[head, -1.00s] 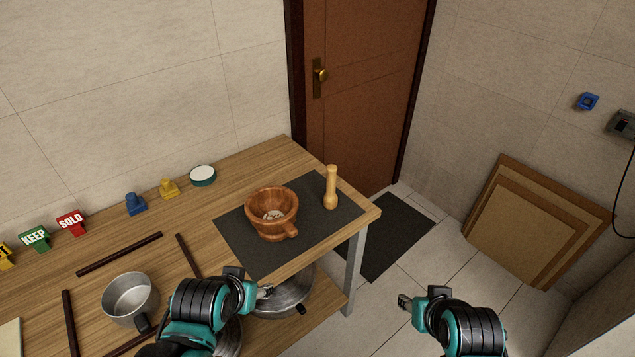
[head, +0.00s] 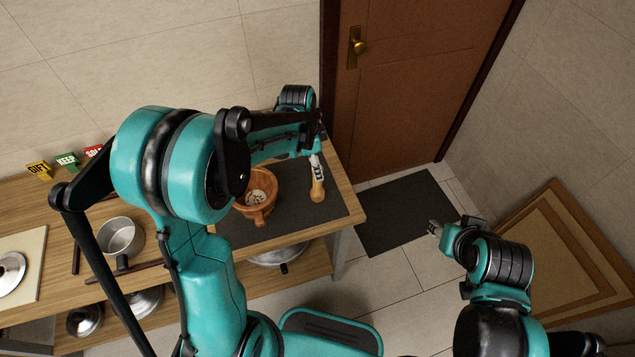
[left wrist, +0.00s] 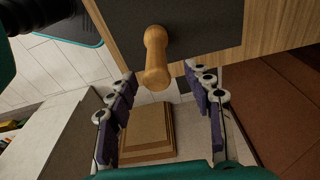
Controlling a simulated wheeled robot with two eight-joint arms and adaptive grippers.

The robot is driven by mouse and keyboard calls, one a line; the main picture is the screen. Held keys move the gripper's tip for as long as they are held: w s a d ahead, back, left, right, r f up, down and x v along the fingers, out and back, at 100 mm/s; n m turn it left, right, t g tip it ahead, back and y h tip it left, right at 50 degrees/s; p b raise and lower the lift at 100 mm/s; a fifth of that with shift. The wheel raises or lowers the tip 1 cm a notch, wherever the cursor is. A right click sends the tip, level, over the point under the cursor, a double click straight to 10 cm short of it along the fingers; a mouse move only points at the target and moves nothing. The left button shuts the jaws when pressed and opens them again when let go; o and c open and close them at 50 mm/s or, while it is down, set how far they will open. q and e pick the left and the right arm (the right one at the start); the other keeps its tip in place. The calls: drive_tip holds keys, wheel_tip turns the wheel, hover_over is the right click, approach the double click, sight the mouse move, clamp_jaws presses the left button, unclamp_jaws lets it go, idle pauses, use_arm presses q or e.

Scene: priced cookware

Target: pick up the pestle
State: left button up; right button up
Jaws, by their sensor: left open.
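The light wooden pestle (head: 317,191) stands on the dark mat (head: 300,209) near the table's right end. My left gripper (head: 316,165) is at its upper part, which it mostly hides in the head view. In the left wrist view the pestle (left wrist: 155,55) lies ahead, with its near knob between the open fingertips (left wrist: 158,76). I see a gap on each side of it, and nothing is gripped. The wooden mortar (head: 258,192) stands to the left on the mat, partly hidden by my left arm. My right gripper (head: 435,228) is over the floor, away from the table; its jaws are too small to read.
A metal saucepan (head: 121,237) stands on the table (head: 345,206) at left, near dark strips. Price signs (head: 66,160) line the back. Lidded pans sit on the lower shelf. A door (head: 410,80) and floor mat (head: 408,212) are beyond the table's right end.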

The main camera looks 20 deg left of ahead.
sight(317, 184)
use_arm(q)
drive_tip(key=f, duration=0.2)
drive_tip(key=f+b, duration=0.1)
drive_tip(key=f, duration=0.1)
drive_tip(key=d+f+b, duration=0.1)
drive_tip(key=f, duration=0.1)
drive_tip(key=shift+f, duration=0.25)
drive_tip(key=shift+w+d+f, duration=0.15)
drive_tip(key=shift+f, duration=0.25)
drive_tip(key=shift+r, duration=0.1)
drive_tip(key=shift+c, duration=1.1)
clamp_jaws()
